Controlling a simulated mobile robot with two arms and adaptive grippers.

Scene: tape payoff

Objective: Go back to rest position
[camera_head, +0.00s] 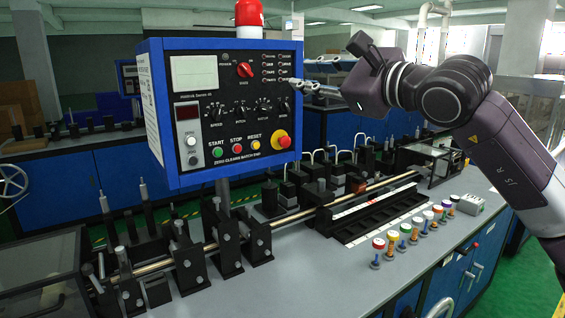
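My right arm comes in from the right edge. Its gripper (306,85) points left, with the fingertips in front of or close to the right side of the blue control panel (222,165). I see the fingers small and nearly edge-on, so their opening and any contact with the panel cannot be told. Nothing large shows in the fingers. My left gripper is not in view. The panel has a red knob (244,70), a green start button (217,152), a red stop button (237,148), a yellow reset button (256,145) and a large red button on yellow (282,141).
Below the panel, a long bench (290,275) carries black fixtures and a metal rod (300,214). Several colour-capped pegs (404,235) stand in a row at its right front, below my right arm. A red beacon (249,18) tops the panel. Green floor shows beyond the bench.

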